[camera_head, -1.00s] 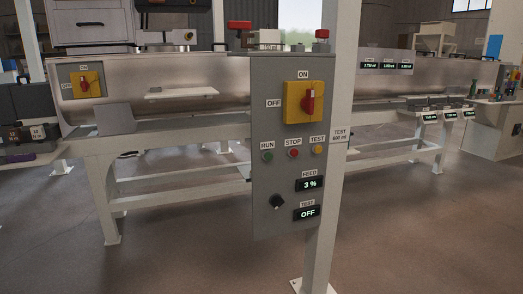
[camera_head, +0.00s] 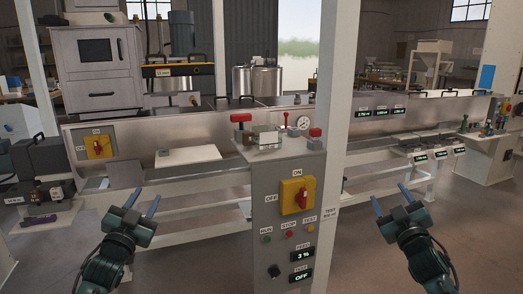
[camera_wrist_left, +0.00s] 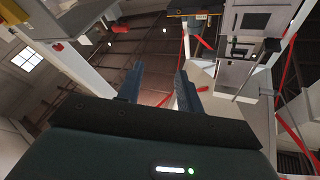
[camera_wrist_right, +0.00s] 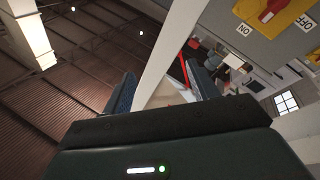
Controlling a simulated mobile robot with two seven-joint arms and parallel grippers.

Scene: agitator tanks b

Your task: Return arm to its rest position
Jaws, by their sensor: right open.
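My left gripper (camera_head: 144,200) is raised at the lower left of the head view, in front of the long steel tank. Its two blue fingers stand apart with nothing between them; they also show in the left wrist view (camera_wrist_left: 158,85). My right gripper (camera_head: 390,196) is raised at the lower right of the head view. Its fingers are apart and empty, as the right wrist view (camera_wrist_right: 163,88) also shows. Both grippers are clear of the grey control panel (camera_head: 262,222), one on each side of it.
The control panel has a yellow ON/OFF switch (camera_head: 297,196) with a red handle. A white post (camera_head: 341,120) rises behind it. The steel tank (camera_head: 215,128) stretches across behind, with a white tray (camera_head: 188,156) in front. Bare floor (camera_head: 360,265) lies at the lower right.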

